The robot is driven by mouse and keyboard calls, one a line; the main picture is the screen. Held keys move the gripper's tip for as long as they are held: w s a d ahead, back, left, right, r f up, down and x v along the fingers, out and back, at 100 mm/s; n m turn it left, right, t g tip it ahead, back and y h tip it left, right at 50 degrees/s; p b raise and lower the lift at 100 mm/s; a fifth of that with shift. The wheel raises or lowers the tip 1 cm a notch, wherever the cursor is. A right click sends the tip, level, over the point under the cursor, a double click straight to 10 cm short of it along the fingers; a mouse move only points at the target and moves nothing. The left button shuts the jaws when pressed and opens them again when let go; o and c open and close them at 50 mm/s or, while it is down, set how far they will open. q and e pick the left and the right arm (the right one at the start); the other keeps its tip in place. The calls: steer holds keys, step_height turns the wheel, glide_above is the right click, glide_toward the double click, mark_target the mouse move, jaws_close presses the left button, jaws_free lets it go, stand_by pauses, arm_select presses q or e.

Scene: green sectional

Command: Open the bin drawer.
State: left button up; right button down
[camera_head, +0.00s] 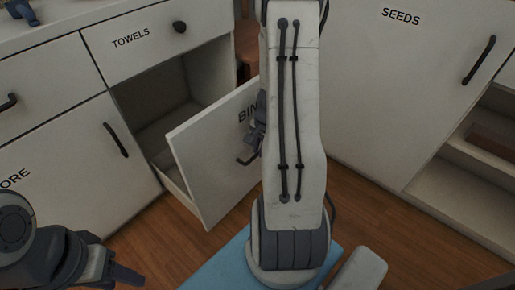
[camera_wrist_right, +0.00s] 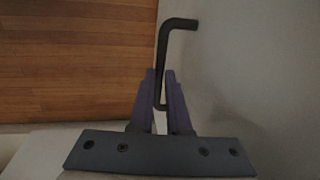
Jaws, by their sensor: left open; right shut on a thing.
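The bin drawer (camera_head: 205,150), a white front lettered "BIN", stands pulled out from the cabinet in the head view, with a dark gap behind it. Its black handle (camera_head: 246,158) is partly hidden by my right arm. In the right wrist view the handle (camera_wrist_right: 178,24) runs down between the fingers. My right gripper (camera_wrist_right: 160,90) is shut on the handle; in the head view it is mostly hidden behind my arm. My left gripper (camera_head: 125,277) is open and empty at the lower left, apart from the drawer.
A towels drawer (camera_head: 150,38) is shut above the opening. A cabinet door lettered "SEEDS" (camera_head: 400,60) stands at the right, beside open shelves (camera_head: 470,185). Wooden floor (camera_head: 200,255) shows in front of the drawer.

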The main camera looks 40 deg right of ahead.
steer(key=shift+d, duration=0.15)
steer(key=c, duration=0.9)
jaws_free()
steer(key=shift+s, duration=0.1)
steer(key=r+p, duration=0.2)
steer(key=r, duration=0.1)
steer(key=s+r+p, duration=0.1)
steer(key=r+p, duration=0.1)
steer(key=r, duration=0.2)
steer(key=s+r+p, duration=0.1)
steer(key=r+p, duration=0.2)
steer(key=shift+r, duration=0.15)
